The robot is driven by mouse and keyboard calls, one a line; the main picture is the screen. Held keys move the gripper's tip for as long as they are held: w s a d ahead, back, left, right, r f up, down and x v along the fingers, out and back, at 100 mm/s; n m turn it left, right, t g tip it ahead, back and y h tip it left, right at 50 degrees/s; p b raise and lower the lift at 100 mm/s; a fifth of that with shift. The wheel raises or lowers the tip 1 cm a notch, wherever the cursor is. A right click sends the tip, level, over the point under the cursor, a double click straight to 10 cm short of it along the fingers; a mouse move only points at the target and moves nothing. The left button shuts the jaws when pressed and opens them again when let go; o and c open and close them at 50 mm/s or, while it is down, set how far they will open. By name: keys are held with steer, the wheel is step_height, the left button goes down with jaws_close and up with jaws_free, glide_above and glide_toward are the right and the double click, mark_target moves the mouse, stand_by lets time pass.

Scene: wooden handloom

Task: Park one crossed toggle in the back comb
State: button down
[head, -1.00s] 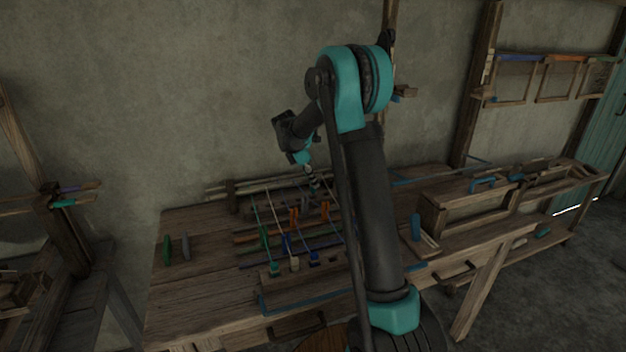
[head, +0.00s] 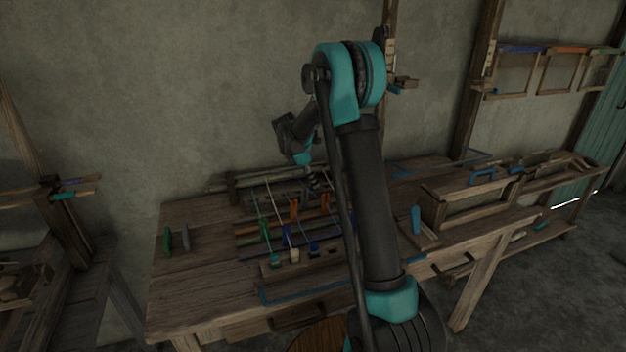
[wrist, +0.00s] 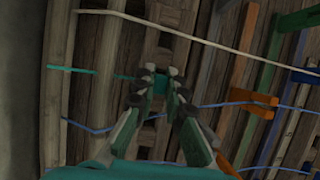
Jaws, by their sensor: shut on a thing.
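My gripper (wrist: 160,76) is shut on a small teal piece (wrist: 160,86), which looks like a toggle; the fingers hide most of it. In the wrist view it is over the wooden slats of the back comb (wrist: 168,44). I cannot tell whether the piece touches the comb. A teal cord (wrist: 72,69) runs out to the left. A white cord (wrist: 200,38) and a blue cord (wrist: 225,105) cross the view on either side of the fingertips. In the head view my gripper (head: 313,184) is at the back of the loom, partly behind my arm.
Teal (head: 275,260), cream (head: 294,255) and blue (head: 313,247) toggles sit along the front comb (head: 330,264).

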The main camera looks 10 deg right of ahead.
steer(key=c, duration=1.5)
jaws_free()
steer(key=shift+r, duration=0.1)
steer(key=v, duration=1.2)
